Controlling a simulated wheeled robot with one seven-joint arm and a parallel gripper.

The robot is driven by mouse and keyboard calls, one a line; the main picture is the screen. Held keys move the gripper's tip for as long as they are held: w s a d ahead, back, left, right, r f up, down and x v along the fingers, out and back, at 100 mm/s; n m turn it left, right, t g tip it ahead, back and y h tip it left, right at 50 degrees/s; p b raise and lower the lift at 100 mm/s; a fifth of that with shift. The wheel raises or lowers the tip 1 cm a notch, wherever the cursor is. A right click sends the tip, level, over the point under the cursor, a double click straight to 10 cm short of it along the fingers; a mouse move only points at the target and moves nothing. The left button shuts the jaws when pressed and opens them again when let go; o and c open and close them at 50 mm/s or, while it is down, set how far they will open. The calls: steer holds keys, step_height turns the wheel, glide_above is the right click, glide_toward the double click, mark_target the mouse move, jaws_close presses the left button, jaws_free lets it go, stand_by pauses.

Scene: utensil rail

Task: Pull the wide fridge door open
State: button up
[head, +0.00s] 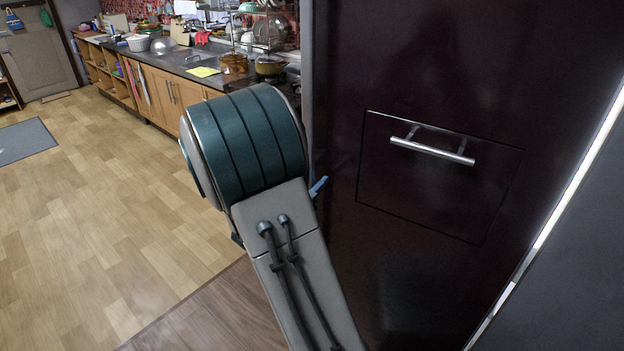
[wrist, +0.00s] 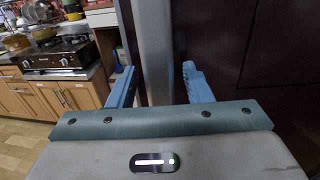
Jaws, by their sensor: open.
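The wide fridge door (head: 420,60) is a tall, dark, glossy panel filling the right of the head view. A rectangular outlined panel on it carries a silver bar handle (head: 432,150). Dark panels of it also show at the right of the wrist view (wrist: 212,40). My gripper (wrist: 157,76) is open, its two blue fingers apart. A grey vertical edge (wrist: 154,40) stands in line with the gap; I cannot tell whether it is between the fingers or beyond them. In the head view my arm hides most of the gripper, leaving one blue fingertip (head: 319,186) beside the door's left edge.
A bright strip (head: 545,232) and a grey surface (head: 580,270) border the dark door on the right. A counter with wooden cabinets (head: 160,85) runs along the back left, with a stove (wrist: 58,54) near the fridge. The wooden floor (head: 90,220) at left is open.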

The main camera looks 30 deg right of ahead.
steer(key=b+v, duration=0.1)
steer(key=v, duration=1.2)
steer(key=s+d+f+m+g+y, duration=0.1)
steer(key=s+f+m+g+y, duration=0.2)
steer(key=s+m, duration=0.4)
steer(key=s+d+f+m+g+y, duration=0.1)
steer(key=s+m+g+y, duration=0.3)
steer(key=s+m+g, duration=0.25)
steer(key=s+a+r+m+t+y, duration=0.2)
steer(key=a+m+t+y, duration=0.2)
steer(key=a+m+y, duration=0.5)
steer(key=shift+a+r+m, duration=0.35)
steer(key=shift+a+m, duration=0.2)
steer(key=shift+a, duration=0.05)
